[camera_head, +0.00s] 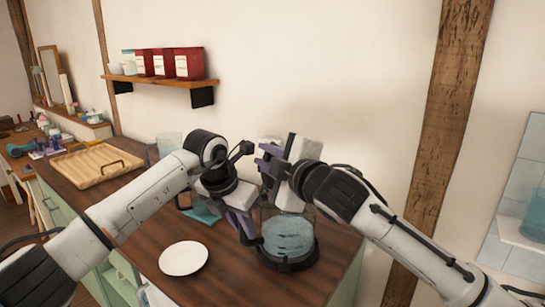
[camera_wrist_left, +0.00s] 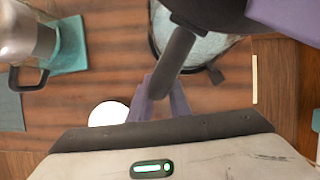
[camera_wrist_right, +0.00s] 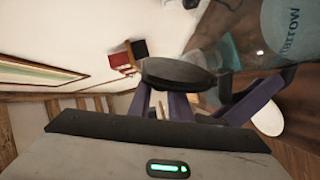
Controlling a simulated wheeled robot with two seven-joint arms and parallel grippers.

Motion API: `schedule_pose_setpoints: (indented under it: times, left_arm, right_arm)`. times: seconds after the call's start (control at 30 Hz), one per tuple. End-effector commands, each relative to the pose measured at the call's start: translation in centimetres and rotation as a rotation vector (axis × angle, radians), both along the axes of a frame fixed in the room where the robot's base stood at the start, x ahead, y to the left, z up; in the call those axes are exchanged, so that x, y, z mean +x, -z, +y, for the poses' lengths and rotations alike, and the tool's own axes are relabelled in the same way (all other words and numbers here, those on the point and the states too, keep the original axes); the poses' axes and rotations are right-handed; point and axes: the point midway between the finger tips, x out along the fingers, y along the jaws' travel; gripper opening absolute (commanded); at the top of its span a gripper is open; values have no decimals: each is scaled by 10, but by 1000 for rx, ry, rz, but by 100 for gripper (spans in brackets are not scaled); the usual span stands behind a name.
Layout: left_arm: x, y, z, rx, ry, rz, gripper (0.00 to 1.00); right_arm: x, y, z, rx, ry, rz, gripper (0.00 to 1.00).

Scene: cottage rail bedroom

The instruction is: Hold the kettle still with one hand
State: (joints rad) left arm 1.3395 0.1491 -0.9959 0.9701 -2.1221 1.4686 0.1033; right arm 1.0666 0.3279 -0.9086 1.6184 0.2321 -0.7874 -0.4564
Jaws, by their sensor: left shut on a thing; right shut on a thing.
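The kettle (camera_head: 287,238) is a clear glass vessel with bluish contents and a dark base, upright on the brown counter. Part of it shows at the top of the left wrist view (camera_wrist_left: 212,48). My left gripper (camera_head: 245,225) is beside it, shut on its dark handle (camera_wrist_left: 176,62). My right gripper (camera_head: 268,172) is above the kettle, shut on a dark round piece that looks like the lid (camera_wrist_right: 178,73). The arms and grippers hide the kettle's top in the head view. I cannot tell whether the lid touches the rim.
A white plate (camera_head: 184,258) lies left of the kettle. A metal mug (camera_wrist_left: 28,35) stands by a teal mat (camera_wrist_left: 70,48). A wooden tray (camera_head: 97,166) is further left. A wall shelf (camera_head: 160,81) holds red tins. The counter's right edge is close to the kettle.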

Motion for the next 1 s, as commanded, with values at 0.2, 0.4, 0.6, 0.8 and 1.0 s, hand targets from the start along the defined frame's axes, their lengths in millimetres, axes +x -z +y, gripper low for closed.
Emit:
schedule_pose_setpoints:
  times: [0.2,0.4,0.6,0.8,1.0]
  left_arm:
    - [0,-1,0,-1,0,-2,0]
    - [0,-1,0,-1,0,-2,0]
    - [0,-1,0,0,0,-2,0]
    - [0,-1,0,0,0,-2,0]
    - [0,-1,0,0,0,-2,0]
  right_arm:
    - [-3,0,6,-66,-2,-28,0]
    - [-3,1,7,-88,-2,-36,0]
    - [-3,1,7,-90,-1,-37,0]
    - [-3,1,7,-89,-1,-36,24]
    - [-3,0,7,-88,-1,-37,36]
